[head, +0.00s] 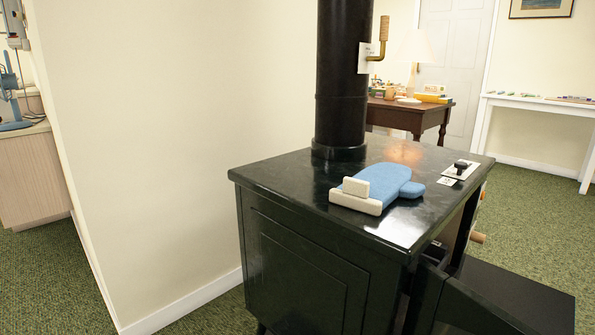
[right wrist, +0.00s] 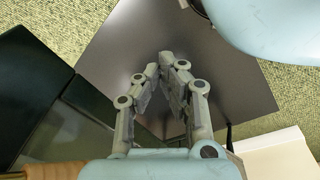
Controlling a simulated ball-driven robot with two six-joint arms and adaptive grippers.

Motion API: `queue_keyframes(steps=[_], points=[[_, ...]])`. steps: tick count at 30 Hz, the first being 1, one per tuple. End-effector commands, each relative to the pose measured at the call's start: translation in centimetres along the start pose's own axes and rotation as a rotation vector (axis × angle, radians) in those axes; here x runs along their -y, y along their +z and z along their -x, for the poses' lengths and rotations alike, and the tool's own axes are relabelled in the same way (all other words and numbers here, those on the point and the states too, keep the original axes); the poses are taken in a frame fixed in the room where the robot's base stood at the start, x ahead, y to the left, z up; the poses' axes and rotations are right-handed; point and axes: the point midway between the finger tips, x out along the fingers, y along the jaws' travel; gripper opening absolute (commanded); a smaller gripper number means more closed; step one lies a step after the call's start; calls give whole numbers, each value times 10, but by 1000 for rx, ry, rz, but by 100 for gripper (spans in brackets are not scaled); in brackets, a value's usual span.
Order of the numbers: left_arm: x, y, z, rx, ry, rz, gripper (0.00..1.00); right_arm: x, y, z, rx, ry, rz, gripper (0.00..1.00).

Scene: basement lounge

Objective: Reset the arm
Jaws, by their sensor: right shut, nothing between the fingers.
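My right gripper (right wrist: 165,72) shows in the right wrist view with its grey fingers closed together at the tips and nothing between them. It is above a dark flat panel (right wrist: 225,85), and I cannot tell how far above. Neither gripper shows in the head view. My left gripper is in no frame.
A black stove (head: 300,265) with a tall black pipe (head: 342,75) stands ahead. A blue and cream mitt (head: 380,183) lies on its top. A low dark surface (head: 510,295) juts out at its right. Green carpet (head: 540,225) is open at right. A wooden table (head: 400,115) stands behind.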

Motion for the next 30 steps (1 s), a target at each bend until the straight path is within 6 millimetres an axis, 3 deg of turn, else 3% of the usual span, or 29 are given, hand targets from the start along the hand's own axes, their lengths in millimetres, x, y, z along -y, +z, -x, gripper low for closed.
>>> queue_keyframes(steps=[5,8,15,18,22,30], points=[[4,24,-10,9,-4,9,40,-5,24,-10,10,4,-8,0],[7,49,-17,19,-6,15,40,-7,49,-16,20,6,-14,0],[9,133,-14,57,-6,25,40,-8,133,-14,56,7,-25,0],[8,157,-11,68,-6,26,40,-7,156,-10,67,6,-27,0],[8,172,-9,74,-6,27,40,-6,172,-9,75,6,-27,0],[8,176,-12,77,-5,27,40,-6,176,-11,77,6,-27,0]])
